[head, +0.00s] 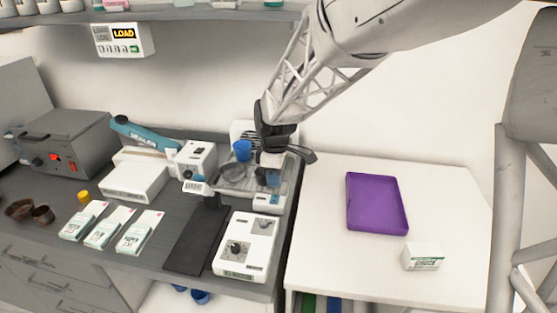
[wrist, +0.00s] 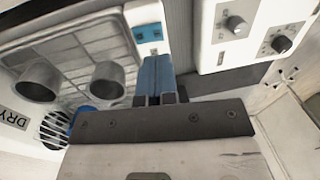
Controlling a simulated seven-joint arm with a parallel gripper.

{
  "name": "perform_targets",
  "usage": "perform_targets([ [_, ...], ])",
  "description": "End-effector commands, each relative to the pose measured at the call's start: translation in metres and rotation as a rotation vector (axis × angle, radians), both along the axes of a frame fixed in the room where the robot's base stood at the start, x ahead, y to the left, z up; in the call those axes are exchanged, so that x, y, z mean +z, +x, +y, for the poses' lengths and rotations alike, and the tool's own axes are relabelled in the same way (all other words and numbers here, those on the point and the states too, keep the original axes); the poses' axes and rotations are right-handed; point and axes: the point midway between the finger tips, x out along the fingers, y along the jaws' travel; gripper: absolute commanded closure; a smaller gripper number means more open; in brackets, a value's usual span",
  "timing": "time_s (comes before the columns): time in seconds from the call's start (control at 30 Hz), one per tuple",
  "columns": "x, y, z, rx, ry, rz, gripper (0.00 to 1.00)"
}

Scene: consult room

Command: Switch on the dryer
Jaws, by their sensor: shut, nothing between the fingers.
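The dryer (head: 279,201) stands near the right end of the grey counter, with a clear tray area and a white front block. In the wrist view, its grid tray (wrist: 75,45) holds two grey cups, and a "DRY" label (wrist: 14,118) shows at lower left. A small blue panel or switch (wrist: 149,33) sits on its white front block; its on or off state cannot be read. My gripper (head: 272,180) is shut and empty, pointing down over the dryer. In the wrist view, its blue fingertips (wrist: 157,60) are close to the blue panel; contact cannot be told.
A white box with knobs (head: 247,245) stands in front of the dryer, beside a black pad (head: 196,240). A sealer (head: 137,175) and several white packs are left. A purple tray (head: 352,205) and small box (head: 422,257) sit on the right table.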

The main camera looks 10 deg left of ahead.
Motion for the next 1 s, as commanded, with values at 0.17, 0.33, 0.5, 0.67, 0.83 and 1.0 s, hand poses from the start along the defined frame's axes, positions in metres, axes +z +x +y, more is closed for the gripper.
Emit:
perform_targets([
  [0.17,-0.026,-0.003,0.0,0.0,0.0,0.001,1.0],
  [0.33,-0.043,-0.005,0.0,0.0,0.001,0.0,1.0],
  [0.5,-0.052,-0.006,0.0,0.0,0.002,-0.001,1.0],
  [0.67,-0.054,-0.006,0.0,0.0,0.002,-0.002,1.0],
  [0.83,-0.054,-0.006,0.0,0.0,0.002,-0.002,1.0],
  [1.0,-0.056,-0.007,0.0,0.0,0.001,-0.001,1.0],
])
